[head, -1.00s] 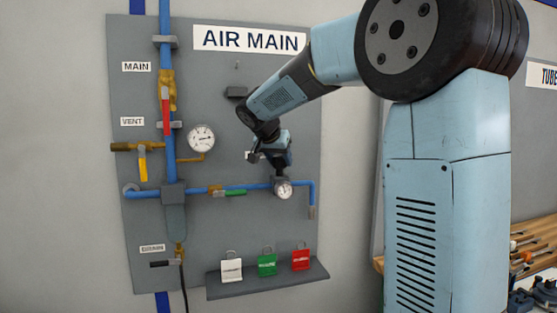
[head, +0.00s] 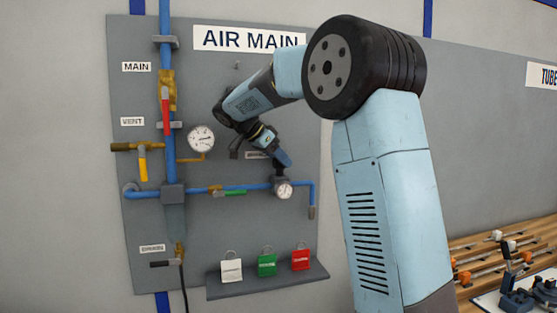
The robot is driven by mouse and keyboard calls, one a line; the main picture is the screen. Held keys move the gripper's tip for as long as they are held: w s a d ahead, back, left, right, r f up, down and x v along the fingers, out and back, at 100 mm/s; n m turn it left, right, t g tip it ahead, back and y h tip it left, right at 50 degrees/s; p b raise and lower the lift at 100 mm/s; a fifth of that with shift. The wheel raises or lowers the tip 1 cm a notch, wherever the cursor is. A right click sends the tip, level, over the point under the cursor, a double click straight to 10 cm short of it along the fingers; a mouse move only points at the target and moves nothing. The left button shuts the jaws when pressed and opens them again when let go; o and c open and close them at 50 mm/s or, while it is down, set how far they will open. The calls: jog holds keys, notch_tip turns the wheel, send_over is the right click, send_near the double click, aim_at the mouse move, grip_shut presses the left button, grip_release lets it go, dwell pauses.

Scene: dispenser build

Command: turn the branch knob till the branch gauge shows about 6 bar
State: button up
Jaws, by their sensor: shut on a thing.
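The branch gauge (head: 284,190) is a small round white dial on the blue branch pipe at the right of the grey panel. Its needle is too small to read. My gripper (head: 280,172) points down just above this gauge, shut on the branch knob. The knob is mostly hidden by the gripper, so its turn cannot be seen. The blue branch pipe (head: 258,186) runs level from the left and bends down at the right.
A larger gauge (head: 201,138) is at the left. A green valve handle (head: 235,192), a red main handle (head: 166,112) and a yellow vent handle (head: 142,165) sit on the pipes. A shelf (head: 262,287) below holds white, green and red tags. A wooden bench (head: 470,248) stands at right.

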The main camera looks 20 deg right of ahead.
dwell(0.5)
jog(key=o, duration=1)
jog(key=shift+w+r, duration=0.1)
jog(key=shift+r, duration=0.35)
jog(key=r, duration=0.2)
jog(key=shift+s+r, duration=0.2)
jog(key=shift+r, duration=0.1)
jog(key=s+r, duration=0.9)
jog(key=s, duration=0.4)
jog(key=shift+s+r, duration=0.15)
jog(key=shift+s, duration=0.2)
